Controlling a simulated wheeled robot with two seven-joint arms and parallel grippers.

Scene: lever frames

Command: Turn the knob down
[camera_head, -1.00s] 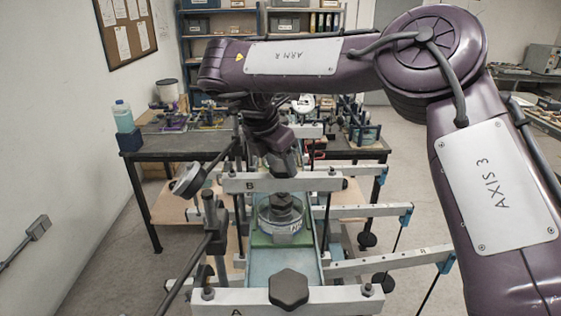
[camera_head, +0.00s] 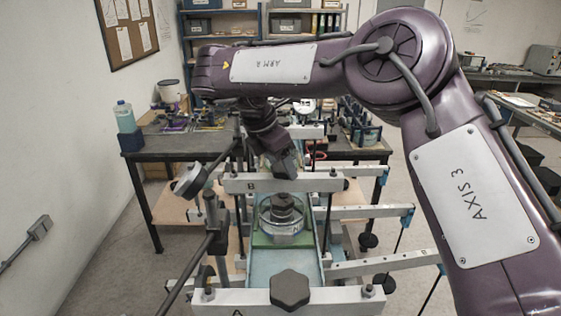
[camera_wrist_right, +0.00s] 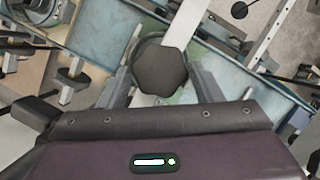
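A dark hexagonal knob (camera_wrist_right: 161,72) shows in the right wrist view, on a pale beam between the two fingers of my right gripper (camera_wrist_right: 161,88). The fingers are apart, one on each side of the knob; whether they touch it I cannot tell. In the head view my right gripper (camera_head: 283,168) is just above the beam marked B (camera_head: 250,185), and its body hides any knob there. Another dark hexagonal knob (camera_head: 290,287) sits on the nearer beam marked A (camera_head: 230,303). My left gripper is not in view.
A round clear cell (camera_head: 285,228) stands on the green tray below beam B. Long lever bars (camera_head: 380,263) extend right. A bench (camera_head: 180,150) with equipment stands behind.

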